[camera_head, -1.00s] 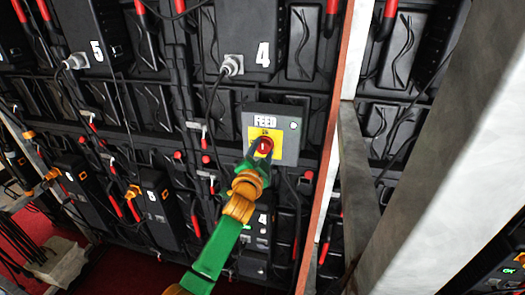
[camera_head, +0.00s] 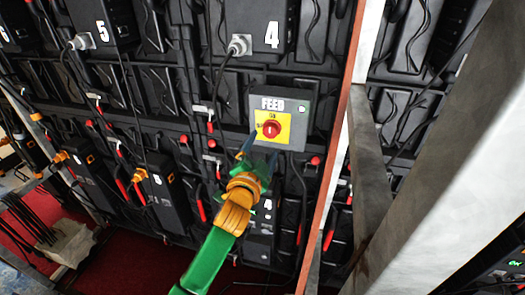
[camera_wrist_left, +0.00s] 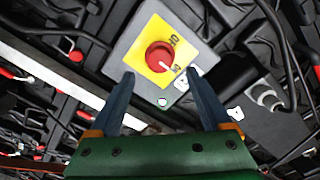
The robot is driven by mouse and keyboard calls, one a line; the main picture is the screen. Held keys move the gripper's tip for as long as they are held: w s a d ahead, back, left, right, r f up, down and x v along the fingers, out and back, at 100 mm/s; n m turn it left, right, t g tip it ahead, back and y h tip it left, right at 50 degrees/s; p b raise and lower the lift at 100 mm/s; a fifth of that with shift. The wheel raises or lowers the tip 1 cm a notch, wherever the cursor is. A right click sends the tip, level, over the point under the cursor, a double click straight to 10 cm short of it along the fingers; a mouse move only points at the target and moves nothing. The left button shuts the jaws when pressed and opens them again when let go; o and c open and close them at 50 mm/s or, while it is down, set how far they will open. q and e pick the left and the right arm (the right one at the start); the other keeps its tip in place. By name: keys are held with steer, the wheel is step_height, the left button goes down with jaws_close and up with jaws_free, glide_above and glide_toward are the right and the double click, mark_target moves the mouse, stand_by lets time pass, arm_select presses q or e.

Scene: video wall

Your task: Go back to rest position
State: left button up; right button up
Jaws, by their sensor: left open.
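My left gripper (camera_head: 258,150) is open and empty, just below and left of the red rotary knob in the head view. The red knob (camera_head: 271,129) sits on a yellow plate of the grey FEED box (camera_head: 297,134), and no finger touches it. In the left wrist view the two blue fingers of my left gripper (camera_wrist_left: 162,85) stand apart, with the red knob (camera_wrist_left: 160,56) and its yellow plate beyond the tips. The knob's white mark points toward one of the plate's labels. My right gripper is not in view.
The black video wall holds numbered boxes, such as box 4 (camera_head: 248,25) and box 5 (camera_head: 97,25), with hanging cables. A pale post (camera_head: 455,150) and an orange-edged upright (camera_head: 335,165) stand at the right. Red floor (camera_head: 120,265) shows at lower left.

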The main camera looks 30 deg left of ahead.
arm_select(q)
steer(key=shift+s, duration=0.1)
stand_by(0.3)
steer(key=s+d+f+g+h, duration=0.1)
steer(key=s+d+f+g, duration=0.2)
steer(key=f, duration=0.9)
steer(key=s+f+n+g+h, duration=0.1)
steer(key=s+f+g, duration=0.25)
steer(key=f, duration=0.85)
steer(key=s+d+f+g+h, duration=0.2)
steer(key=s+f, duration=0.3)
steer(key=f, duration=0.7)
steer(key=s+d+f+n+g, duration=0.1)
steer(key=s+f+g, duration=0.3)
steer(key=s, duration=1.1)
steer(key=s+d+f+n+g, duration=0.1)
steer(key=s+f+g, duration=0.3)
steer(key=s+f, duration=0.7)
steer(key=s, duration=0.5)
steer(key=shift+d+f+n+h+b, duration=0.2)
steer(key=shift+n+h+b, duration=0.1)
steer(key=shift+n+b, duration=0.1)
